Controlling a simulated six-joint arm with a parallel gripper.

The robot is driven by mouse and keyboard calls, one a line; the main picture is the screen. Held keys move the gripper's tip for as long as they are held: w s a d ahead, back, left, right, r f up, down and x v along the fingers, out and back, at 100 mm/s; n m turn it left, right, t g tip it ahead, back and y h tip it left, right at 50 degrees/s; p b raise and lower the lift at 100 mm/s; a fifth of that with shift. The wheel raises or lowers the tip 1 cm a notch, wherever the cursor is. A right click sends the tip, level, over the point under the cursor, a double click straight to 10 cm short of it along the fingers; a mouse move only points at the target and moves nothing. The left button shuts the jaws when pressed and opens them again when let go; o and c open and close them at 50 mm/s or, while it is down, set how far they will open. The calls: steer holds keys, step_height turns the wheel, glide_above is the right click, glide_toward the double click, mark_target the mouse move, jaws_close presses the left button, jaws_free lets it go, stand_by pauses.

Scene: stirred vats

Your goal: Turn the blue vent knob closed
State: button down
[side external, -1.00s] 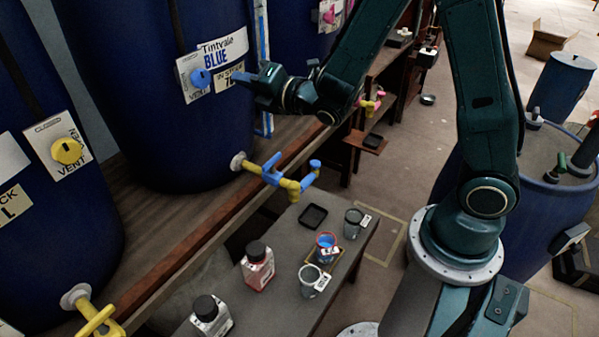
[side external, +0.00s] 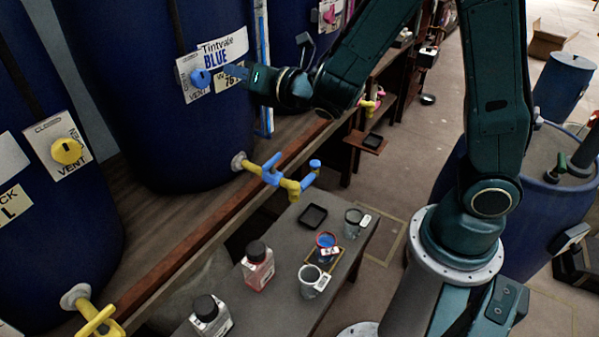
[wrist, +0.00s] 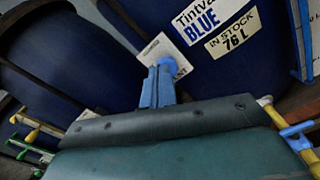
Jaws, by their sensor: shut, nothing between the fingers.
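The blue vent knob (side external: 201,78) sits on a white plate (side external: 186,66) marked VENT, on the front of the dark blue vat (side external: 150,120) labelled Tintvale Blue. My gripper (side external: 232,71) is to the right of the knob in the side external view, with a visible gap between them. In the wrist view my gripper's blue fingers (wrist: 158,86) are together and empty, and point at the plate. They partly cover the knob (wrist: 168,62) there. I cannot tell exactly which way the knob's pointer faces.
A yellow vent knob (side external: 67,151) is on the vat at left. A yellow pipe with a blue tap (side external: 271,168) sticks out below the blue vat.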

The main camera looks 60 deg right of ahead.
steer(key=w, duration=0.6)
steer(key=shift+w, duration=0.4)
steer(key=shift+a+f, duration=0.1)
steer(key=shift+f, duration=0.2)
stand_by(0.9)
steer(key=shift+f, duration=0.15)
stand_by(0.3)
steer(key=shift+d+r, duration=0.4)
steer(key=shift+r, duration=0.05)
steer(key=s, duration=0.6)
stand_by(0.6)
